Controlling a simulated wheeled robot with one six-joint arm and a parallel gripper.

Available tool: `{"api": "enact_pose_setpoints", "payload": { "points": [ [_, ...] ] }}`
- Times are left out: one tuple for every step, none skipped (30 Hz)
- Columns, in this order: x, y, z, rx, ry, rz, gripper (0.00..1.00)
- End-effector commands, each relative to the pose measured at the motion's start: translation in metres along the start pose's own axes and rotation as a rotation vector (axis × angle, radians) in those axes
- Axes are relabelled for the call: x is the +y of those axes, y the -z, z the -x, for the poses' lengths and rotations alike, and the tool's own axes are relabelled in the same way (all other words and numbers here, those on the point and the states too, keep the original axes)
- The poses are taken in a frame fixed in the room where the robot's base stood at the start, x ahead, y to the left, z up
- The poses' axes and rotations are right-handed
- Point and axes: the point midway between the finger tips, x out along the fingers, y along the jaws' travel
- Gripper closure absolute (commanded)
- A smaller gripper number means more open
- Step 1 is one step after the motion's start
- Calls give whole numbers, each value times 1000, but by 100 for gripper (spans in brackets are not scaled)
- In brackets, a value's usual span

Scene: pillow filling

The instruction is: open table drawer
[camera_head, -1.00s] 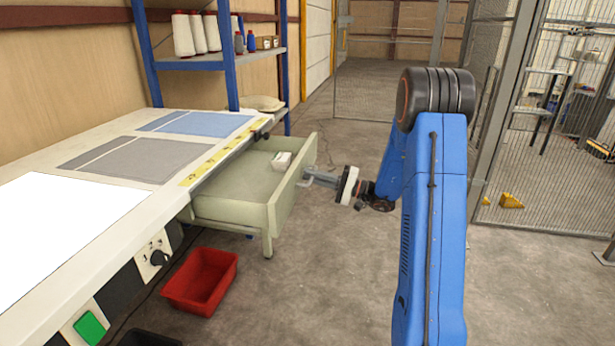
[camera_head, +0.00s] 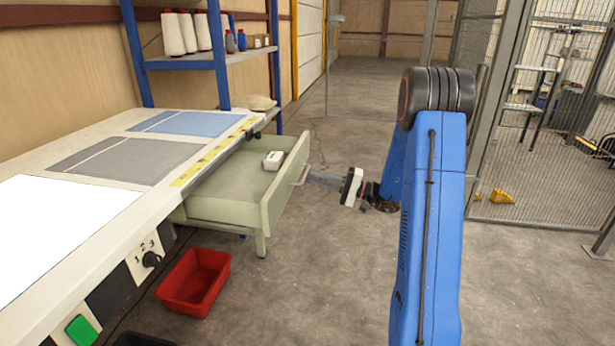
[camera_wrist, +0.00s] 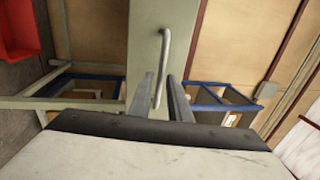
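My gripper (camera_head: 311,176) is just to the right of that face, at the handle. In the wrist view, the two fingers of my gripper (camera_wrist: 161,88) are apart. The handle (camera_wrist: 165,50) lies ahead of them, its near end between them in the picture. Whether they touch it cannot be told.
A red bin (camera_head: 195,282) stands on the floor below the table. A blue shelf unit (camera_head: 219,60) with thread cones is behind the table.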

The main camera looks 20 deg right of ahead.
Motion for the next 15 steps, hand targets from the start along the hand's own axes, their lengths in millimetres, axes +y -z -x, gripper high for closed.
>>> {"api": "enact_pose_setpoints", "payload": {
  "points": [
    [0,1,12,4,1,0,83],
    [0,1,18,4,0,0,83],
    [0,1,26,5,0,0,83],
    [0,1,32,5,0,0,83],
    [0,1,38,4,0,0,83],
    [0,1,46,4,1,0,83],
    [0,1,52,4,1,0,83],
    [0,1,58,4,0,0,83],
    [0,1,66,4,0,0,83],
    [0,1,72,4,0,0,83],
    [0,1,78,4,0,0,83],
    [0,1,85,4,0,0,83],
    [0,1,91,4,0,0,83],
    [0,1,96,4,0,0,83],
    [0,1,103,3,-1,0,83]
  ]
}}
